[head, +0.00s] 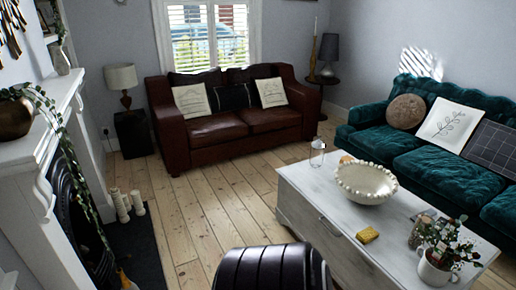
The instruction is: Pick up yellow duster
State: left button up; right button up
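A small yellow block-like item (367,235) lies on the white coffee table (318,205), near its front left edge. It may be the yellow duster, but it is too small to tell its material. A second yellow-orange item (125,279) shows partly at the bottom left, by the fireplace hearth; its lower part is cut off and I cannot tell what it is. Neither of my grippers is in view.
The coffee table also bears a beaded white bowl (366,182), a glass jar (317,153) and a potted plant (437,266). A teal sofa (433,163) stands right, a brown sofa (213,136) behind. Candles (122,206) stand by the hearth. Floorboards (200,213) between are clear.

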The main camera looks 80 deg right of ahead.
aim_at(366, 236)
jog(key=z, duration=3.6)
